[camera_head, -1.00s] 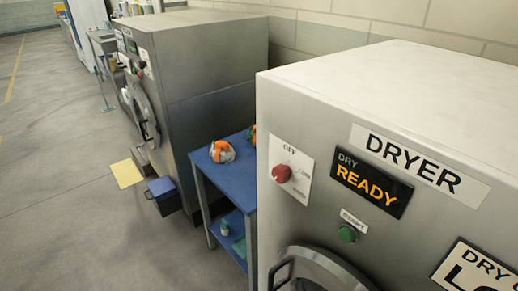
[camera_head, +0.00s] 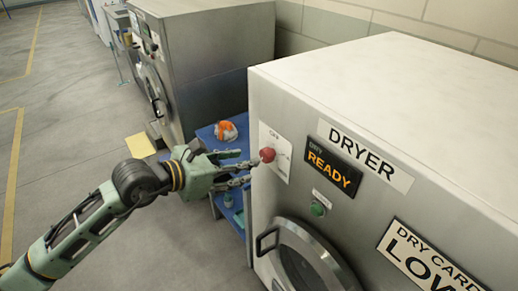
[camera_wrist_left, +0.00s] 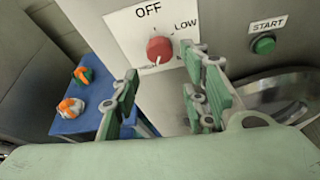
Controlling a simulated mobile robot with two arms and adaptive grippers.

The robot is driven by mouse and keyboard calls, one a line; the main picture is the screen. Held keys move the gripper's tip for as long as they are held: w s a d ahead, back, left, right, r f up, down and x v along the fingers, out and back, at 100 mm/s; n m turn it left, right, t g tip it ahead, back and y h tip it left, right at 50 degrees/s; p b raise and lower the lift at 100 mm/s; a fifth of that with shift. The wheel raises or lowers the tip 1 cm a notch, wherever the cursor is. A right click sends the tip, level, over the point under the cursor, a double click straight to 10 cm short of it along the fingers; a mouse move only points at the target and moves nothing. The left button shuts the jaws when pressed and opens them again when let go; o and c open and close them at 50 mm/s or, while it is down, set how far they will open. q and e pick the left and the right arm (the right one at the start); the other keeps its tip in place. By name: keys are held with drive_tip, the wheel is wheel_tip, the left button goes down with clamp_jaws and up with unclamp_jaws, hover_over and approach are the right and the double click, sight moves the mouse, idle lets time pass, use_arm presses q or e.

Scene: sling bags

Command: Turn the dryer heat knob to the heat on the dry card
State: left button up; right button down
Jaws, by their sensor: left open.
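The red heat knob (camera_head: 267,155) sits on a white dial plate (camera_head: 275,140) on the dryer front. In the left wrist view, the knob (camera_wrist_left: 160,49) has OFF above it and LOW at upper right; lower labels are partly hidden. A pale mark shows at the knob's lower edge. The dry card (camera_head: 419,258) reads LOW, its lower edge cut off. My left gripper (camera_head: 247,167) is open and empty, its fingertips just in front of and slightly below the knob; contact cannot be told. In the left wrist view its fingers (camera_wrist_left: 162,85) spread below the knob. My right gripper is out of view.
The dryer display (camera_head: 332,167) reads READY. A green START button (camera_head: 317,208) and the round door (camera_head: 300,255) with its handle are below. A blue table (camera_head: 205,134) with an orange-and-white item (camera_head: 226,131) stands behind the gripper.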

sight(262, 154)
use_arm(q)
drive_tip(key=shift+m, duration=0.4)
drive_tip(key=p+x, duration=0.1)
drive_tip(key=x, duration=0.1)
drive_tip(key=p+x, duration=0.1)
drive_tip(key=r+p+x, duration=0.1)
drive_tip(key=x, duration=0.1)
drive_tip(key=shift+w+d, duration=0.3)
drive_tip(key=shift+w, duration=0.15)
drive_tip(key=shift+w+d+f, duration=0.4)
drive_tip(key=shift+w+d, duration=0.05)
drive_tip(key=shift+c, duration=1)
drive_tip(key=c, duration=0.6)
drive_tip(key=shift+c, duration=0.8)
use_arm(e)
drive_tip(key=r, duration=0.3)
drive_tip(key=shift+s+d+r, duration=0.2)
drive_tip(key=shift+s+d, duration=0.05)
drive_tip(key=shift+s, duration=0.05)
